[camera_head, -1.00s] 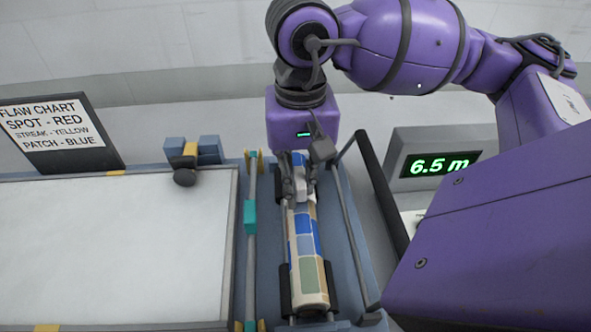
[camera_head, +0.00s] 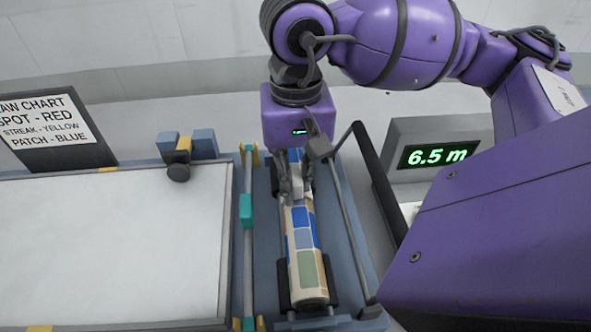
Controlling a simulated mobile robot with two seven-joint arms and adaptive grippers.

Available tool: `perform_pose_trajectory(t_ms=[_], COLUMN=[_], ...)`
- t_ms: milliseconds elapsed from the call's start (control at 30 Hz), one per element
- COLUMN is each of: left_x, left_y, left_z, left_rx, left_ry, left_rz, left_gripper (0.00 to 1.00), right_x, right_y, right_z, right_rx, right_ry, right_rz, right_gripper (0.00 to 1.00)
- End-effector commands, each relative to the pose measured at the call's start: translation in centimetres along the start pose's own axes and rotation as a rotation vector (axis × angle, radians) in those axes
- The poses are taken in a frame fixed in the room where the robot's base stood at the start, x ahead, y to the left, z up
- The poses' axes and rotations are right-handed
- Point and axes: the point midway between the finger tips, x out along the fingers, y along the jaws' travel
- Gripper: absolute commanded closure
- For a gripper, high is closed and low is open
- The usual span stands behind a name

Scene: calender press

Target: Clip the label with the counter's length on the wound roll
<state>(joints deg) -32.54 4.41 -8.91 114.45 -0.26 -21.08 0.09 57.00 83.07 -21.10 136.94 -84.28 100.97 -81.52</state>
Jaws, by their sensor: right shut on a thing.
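The wound roll (camera_head: 306,262), patterned in blue, green, grey and cream patches, lies lengthwise in a blue-grey cradle. The counter (camera_head: 437,155) at the right reads 6.5 m in green. My right gripper (camera_head: 296,193) points down over the far part of the roll. It is shut on a small white piece (camera_head: 297,184), which looks like the label clip. The piece is at the roll's upper surface; I cannot tell whether it touches or grips the roll. No writing on it is readable. My left gripper is not in view.
A pale flat table (camera_head: 100,250) fills the left. A flaw chart (camera_head: 38,125) stands behind it. A rod with a teal block (camera_head: 246,211) runs left of the roll. A black bar (camera_head: 380,185) rises between the roll and the counter.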

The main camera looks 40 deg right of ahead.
Motion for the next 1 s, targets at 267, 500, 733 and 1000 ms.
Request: perform_pose_trajectory(t_ms=[267,500,733,1000], left_x=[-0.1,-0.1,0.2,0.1], left_y=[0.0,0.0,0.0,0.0], left_z=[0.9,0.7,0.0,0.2], left_rx=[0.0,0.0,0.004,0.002], left_ry=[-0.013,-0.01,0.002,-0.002], left_rz=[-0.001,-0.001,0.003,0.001], left_gripper=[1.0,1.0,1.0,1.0], right_x=[0.4,0.4,0.2,-4.0], right_y=[0.0,0.0,0.0,-0.1], right_z=[0.0,0.0,0.0,-0.1], right_rx=[0.0,0.0,0.0,0.0], right_ry=[0.0,0.0,0.001,0.006], right_rz=[0.0,0.0,0.0,-0.005], right_gripper=[0.83,0.65,0.65,0.65])
